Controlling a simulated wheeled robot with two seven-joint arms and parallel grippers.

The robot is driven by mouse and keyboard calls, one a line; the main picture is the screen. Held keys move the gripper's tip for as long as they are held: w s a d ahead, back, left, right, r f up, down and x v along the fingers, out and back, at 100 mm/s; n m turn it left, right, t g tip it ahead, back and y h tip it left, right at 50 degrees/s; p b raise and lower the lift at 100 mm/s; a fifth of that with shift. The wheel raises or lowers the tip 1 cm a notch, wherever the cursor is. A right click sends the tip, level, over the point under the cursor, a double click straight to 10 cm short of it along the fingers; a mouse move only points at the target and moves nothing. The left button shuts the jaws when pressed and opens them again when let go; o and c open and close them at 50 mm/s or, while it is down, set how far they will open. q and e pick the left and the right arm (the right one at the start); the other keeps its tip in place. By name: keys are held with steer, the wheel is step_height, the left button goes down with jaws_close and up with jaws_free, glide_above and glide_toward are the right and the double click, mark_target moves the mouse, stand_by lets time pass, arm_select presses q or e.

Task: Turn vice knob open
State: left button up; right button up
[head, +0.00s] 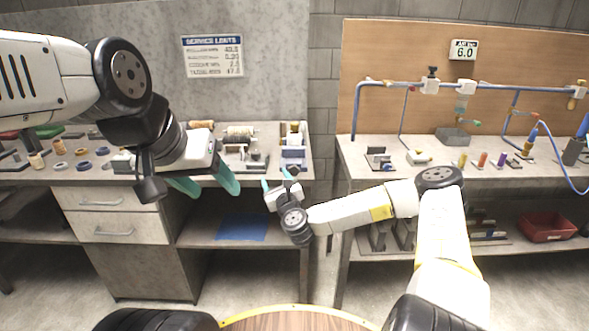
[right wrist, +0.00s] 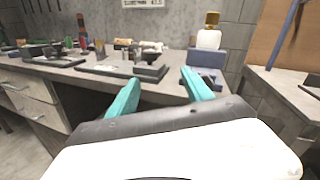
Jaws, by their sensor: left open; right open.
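A blue-grey block-like fixture (head: 293,154) sits at the right end of the left bench. It also shows in the right wrist view (right wrist: 206,58), beyond the right fingertip. It may be the vice, but I cannot make out a knob on it. My right gripper (head: 276,180) is open and empty in front of the bench's right end, just short of this fixture. Its two teal fingers show in the right wrist view (right wrist: 161,76), apart with nothing between them. My left gripper (head: 207,184) is open and empty in front of the same bench, further left.
The left bench (head: 262,132) holds trays, rings and small tools. The right bench (head: 350,160) carries blue pipework (head: 385,84) and small parts, with a red bin (head: 547,228) below. A gap separates the benches.

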mark_target(294, 172)
steer(key=w+d+f+m+h, duration=0.1)
steer(key=d+f+m+h, duration=0.2)
steer(key=d+m+h, duration=0.4)
steer(key=shift+m+t+y, duration=0.4)
steer(key=shift+m+y, duration=0.2)
steer(key=shift+y, duration=0.1)
steer(key=w, duration=0.5)
steer(key=w+a, duration=0.1)
steer(key=w, duration=0.1)
steer(key=shift+w, duration=0.35)
steer(key=shift+c, duration=0.2)
jaws_close()
steer(key=shift+n, duration=0.4)
